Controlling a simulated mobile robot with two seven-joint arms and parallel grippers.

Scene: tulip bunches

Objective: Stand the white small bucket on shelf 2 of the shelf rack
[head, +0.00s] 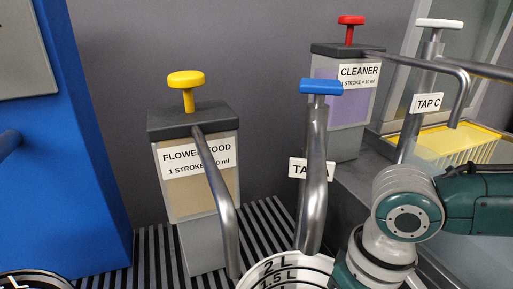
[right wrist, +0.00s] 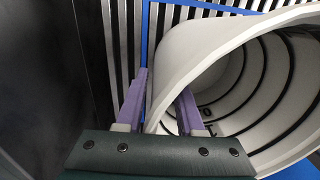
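A white bucket (head: 268,277) with black measuring rings, marked 2 L and 1.5 L, shows at the bottom edge of the head view, below the tap spout; most of it is cut off. In the right wrist view, the white bucket (right wrist: 225,45) lies across the right side, its mouth and ringed inside visible. My right gripper (right wrist: 162,85) has its two purple fingers apart, one on each side of the bucket's wall, with a gap showing at the left finger. The shelf rack and my left gripper are not in view.
A flower food dispenser (head: 196,190) with a yellow knob stands left of the blue-handled tap (head: 313,175). A blue panel (head: 85,150) bounds the left. The floor grating is striped.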

